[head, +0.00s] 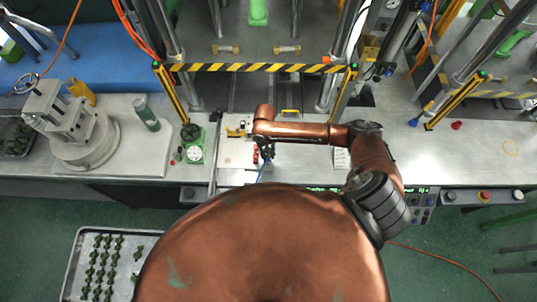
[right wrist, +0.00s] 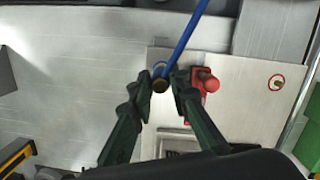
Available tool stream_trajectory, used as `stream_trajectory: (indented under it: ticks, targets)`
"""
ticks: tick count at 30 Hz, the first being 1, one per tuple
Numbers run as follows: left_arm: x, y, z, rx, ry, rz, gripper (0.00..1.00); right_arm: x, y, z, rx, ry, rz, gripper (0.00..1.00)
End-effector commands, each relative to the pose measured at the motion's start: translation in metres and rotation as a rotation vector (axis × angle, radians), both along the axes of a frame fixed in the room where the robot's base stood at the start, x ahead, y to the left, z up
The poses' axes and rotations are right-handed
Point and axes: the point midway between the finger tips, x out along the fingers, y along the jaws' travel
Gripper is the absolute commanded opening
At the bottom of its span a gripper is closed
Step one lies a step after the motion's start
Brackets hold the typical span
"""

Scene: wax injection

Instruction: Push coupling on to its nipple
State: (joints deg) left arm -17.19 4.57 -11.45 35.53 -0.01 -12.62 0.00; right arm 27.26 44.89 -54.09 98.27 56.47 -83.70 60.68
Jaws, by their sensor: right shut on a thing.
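My right gripper (head: 266,152) reaches down over the metal bench in the head view. In the right wrist view my right gripper (right wrist: 168,80) has its dark green fingers closed around the small brass end of the coupling (right wrist: 160,86). A red fitting (right wrist: 206,83) sits right beside the right finger. I cannot make out the nipple, nor whether the coupling touches it. My left gripper is not in view.
A green-framed gauge (head: 193,145) stands to the left on the bench. A yellow-black striped bar (head: 262,67) crosses behind. The bench on the right (head: 470,160) is mostly clear.

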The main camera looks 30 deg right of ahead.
Motion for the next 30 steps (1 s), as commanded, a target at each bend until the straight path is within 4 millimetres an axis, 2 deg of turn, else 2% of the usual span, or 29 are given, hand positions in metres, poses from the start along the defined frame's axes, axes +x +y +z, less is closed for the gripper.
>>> stream_trajectory:
  ticks: [24,25,30]
  targets:
    - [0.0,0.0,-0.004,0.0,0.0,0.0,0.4,0.0,0.0,-0.014,0.0,0.0,0.0,0.0]
    - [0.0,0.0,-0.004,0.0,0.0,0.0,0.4,0.0,0.0,-0.014,0.0,0.0,0.0,0.19]
    - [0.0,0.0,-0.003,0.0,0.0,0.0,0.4,0.0,0.0,-0.014,0.0,0.0,0.0,0.3]
